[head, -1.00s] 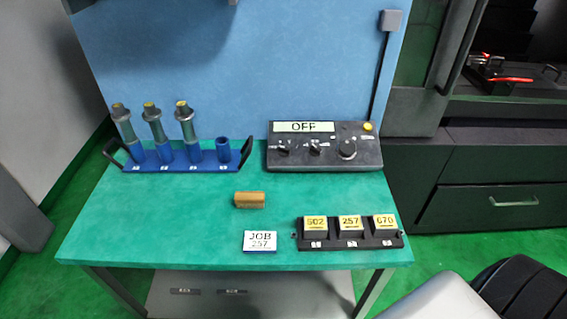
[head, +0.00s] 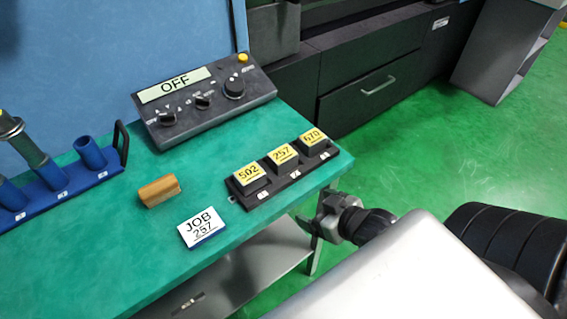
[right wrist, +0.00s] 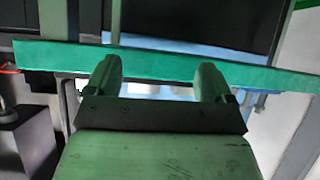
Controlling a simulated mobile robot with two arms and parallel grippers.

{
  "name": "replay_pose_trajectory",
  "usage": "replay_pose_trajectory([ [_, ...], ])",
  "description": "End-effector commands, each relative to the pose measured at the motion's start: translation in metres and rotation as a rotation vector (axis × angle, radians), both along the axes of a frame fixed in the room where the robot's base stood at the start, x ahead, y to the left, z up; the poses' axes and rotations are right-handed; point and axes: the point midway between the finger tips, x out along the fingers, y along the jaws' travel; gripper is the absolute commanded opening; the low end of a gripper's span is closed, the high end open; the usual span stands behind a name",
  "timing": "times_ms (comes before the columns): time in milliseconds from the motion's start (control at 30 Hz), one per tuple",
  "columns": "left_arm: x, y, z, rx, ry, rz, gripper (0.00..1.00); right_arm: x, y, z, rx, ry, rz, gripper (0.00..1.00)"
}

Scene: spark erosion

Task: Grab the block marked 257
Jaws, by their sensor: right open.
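The block marked 257 (head: 282,157) has a yellow top and sits in the middle slot of a black rack (head: 262,194) near the front right of the green table. Block 502 (head: 248,176) is on its left and block 670 (head: 312,140) on its right. My right gripper (head: 314,226) is off the table's front edge, below and to the right of the rack. In the right wrist view my right gripper (right wrist: 157,85) has its two fingers apart with nothing between them, facing the table edge (right wrist: 160,62). My left gripper is out of view.
A JOB 257 card (head: 202,227) and a wooden block (head: 159,190) lie left of the rack. A control box reading OFF (head: 205,100) stands behind. A blue holder (head: 52,178) is at the left. Green tabletop is clear at the front left.

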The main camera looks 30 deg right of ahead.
Motion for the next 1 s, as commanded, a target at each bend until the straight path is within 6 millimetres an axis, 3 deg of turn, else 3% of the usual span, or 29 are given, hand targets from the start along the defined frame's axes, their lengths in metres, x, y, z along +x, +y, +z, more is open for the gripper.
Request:
replay_pose_trajectory([
  [300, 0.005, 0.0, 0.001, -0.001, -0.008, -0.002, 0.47, 0.02, -0.02, 0.048, 0.083, -0.269, 0.072, 0.84],
  [500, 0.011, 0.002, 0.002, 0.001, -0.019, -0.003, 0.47, 0.027, -0.025, 0.067, 0.123, -0.372, 0.104, 0.84],
  [800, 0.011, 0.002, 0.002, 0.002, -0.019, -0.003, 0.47, 0.064, -0.016, 0.065, 0.128, -0.384, 0.105, 0.84],
  [1000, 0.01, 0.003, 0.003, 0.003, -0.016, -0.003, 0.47, 0.078, -0.012, 0.062, 0.127, -0.379, 0.105, 0.84],
])
